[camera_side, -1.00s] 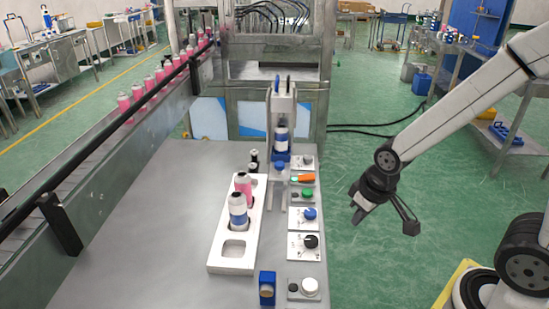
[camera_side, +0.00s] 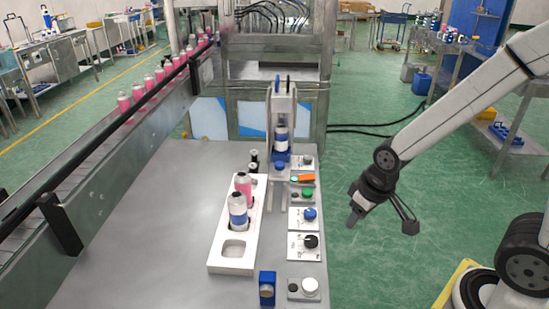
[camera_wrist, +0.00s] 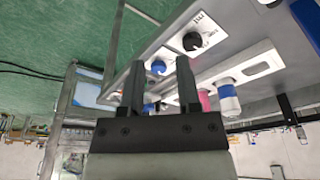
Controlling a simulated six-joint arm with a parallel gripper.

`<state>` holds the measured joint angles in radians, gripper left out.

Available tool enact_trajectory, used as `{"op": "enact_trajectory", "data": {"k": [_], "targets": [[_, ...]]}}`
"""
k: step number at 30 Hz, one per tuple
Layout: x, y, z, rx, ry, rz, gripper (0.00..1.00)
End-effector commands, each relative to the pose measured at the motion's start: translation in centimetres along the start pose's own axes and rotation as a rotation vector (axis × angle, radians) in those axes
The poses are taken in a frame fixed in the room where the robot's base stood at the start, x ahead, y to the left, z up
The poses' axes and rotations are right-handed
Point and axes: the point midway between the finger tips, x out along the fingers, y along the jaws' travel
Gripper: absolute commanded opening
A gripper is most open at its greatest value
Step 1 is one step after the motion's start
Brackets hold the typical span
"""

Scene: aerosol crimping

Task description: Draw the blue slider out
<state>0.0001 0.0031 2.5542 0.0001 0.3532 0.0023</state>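A small blue part, which looks like the blue slider (camera_side: 280,165), sits low at the foot of the crimping press (camera_side: 283,105), by metal rails on the table. A white and blue can (camera_side: 281,138) stands upright in the press. My gripper (camera_side: 352,221) is in the air right of the table, pointing down and apart from the slider. In the wrist view, my gripper (camera_wrist: 160,62) shows two dark fingers spread with nothing held between them. I cannot clearly make out the slider in the wrist view.
Right of the rails is a row of control panels with a green button (camera_side: 307,194), a blue knob (camera_side: 309,213) and a black knob (camera_side: 311,241). A white tray (camera_side: 217,262) with cans is left of them. A blue box (camera_side: 267,287) stands at the front.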

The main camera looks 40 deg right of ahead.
Motion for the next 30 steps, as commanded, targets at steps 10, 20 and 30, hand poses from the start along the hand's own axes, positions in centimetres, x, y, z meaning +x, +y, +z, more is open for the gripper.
{"op": "enact_trajectory", "data": {"k": [10, 20, 30], "targets": [[0.2, 0.4, -4.7, 0.075, -0.022, 0.004, 0.81], [0.8, 1.4, -12.7, 0.218, -0.064, 0.013, 0.81], [2.0, 2.8, -20.0, 0.367, -0.107, 0.028, 0.81]]}}
